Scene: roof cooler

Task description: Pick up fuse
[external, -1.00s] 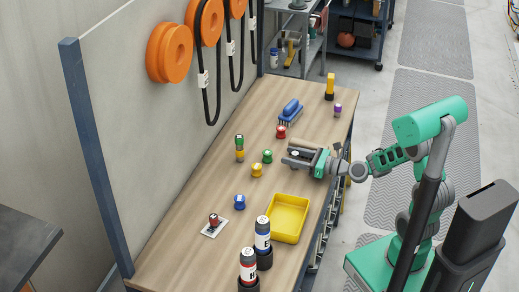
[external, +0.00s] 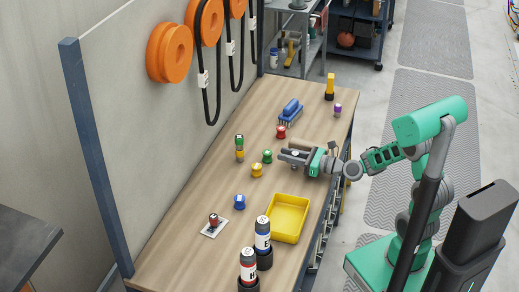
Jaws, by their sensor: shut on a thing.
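My gripper (external: 287,156) is over the right part of the wooden table, with its fingers pointing left. It is shut on a small pale thing, which I take to be the fuse (external: 295,153). Most of the fuse is hidden by the fingers, and its markings are too small to read. I cannot tell from this view whether it touches the tabletop.
Green (external: 267,156), yellow (external: 257,170), red (external: 281,132) and blue (external: 240,201) knobs stand close by. A yellow tray (external: 274,237) lies in front. A blue brush (external: 290,110) is farther back. Two labelled bottles (external: 263,234) (external: 248,268) stand at the near end.

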